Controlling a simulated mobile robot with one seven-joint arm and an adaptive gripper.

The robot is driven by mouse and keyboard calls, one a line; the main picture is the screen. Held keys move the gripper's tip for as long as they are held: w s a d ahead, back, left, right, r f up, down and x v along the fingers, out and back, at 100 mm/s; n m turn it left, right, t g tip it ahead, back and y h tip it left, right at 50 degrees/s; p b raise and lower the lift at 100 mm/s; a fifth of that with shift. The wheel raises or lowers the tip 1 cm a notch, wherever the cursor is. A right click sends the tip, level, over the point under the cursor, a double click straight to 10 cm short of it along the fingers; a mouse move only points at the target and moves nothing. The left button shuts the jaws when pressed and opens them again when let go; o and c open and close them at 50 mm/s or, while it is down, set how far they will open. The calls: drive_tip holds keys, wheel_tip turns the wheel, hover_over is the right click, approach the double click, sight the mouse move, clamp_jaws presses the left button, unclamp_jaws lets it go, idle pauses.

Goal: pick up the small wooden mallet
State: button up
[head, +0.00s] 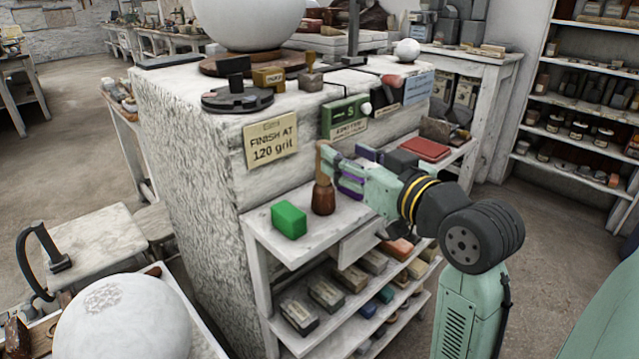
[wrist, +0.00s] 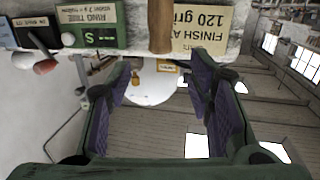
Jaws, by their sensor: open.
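The small wooden mallet (head: 323,199) stands upright on the upper side shelf, its brown head down and its pale handle pointing up. My gripper (head: 341,172) is at handle height, just to the right of the handle, with its fingers pointing left towards it. In the wrist view, which looks upside down, the handle (wrist: 160,27) hangs from the top edge, in line with the gap between my open fingers (wrist: 161,72). Nothing is held. The mallet's head is out of the wrist view.
A green block (head: 288,220) lies left of the mallet on the same shelf (head: 262,233). The rough plaster-coated bench (head: 200,170) rises behind, with a "Finish at 120 grit" sign (head: 271,140). A red book (head: 425,149) lies farther right. Lower shelves hold several blocks.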

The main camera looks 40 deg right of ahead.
sight(324, 142)
drive_tip(key=w, duration=0.2)
drive_tip(key=w+p, duration=0.1)
drive_tip(key=shift+w+d, duration=0.25)
drive_tip(key=w+p, duration=0.1)
drive_tip(key=w, duration=0.1)
drive_tip(key=w+f+p, duration=0.1)
drive_tip(key=w, duration=0.1)
drive_tip(key=shift+w+d, duration=0.15)
drive_tip(key=shift+d, duration=0.05)
clamp_jaws()
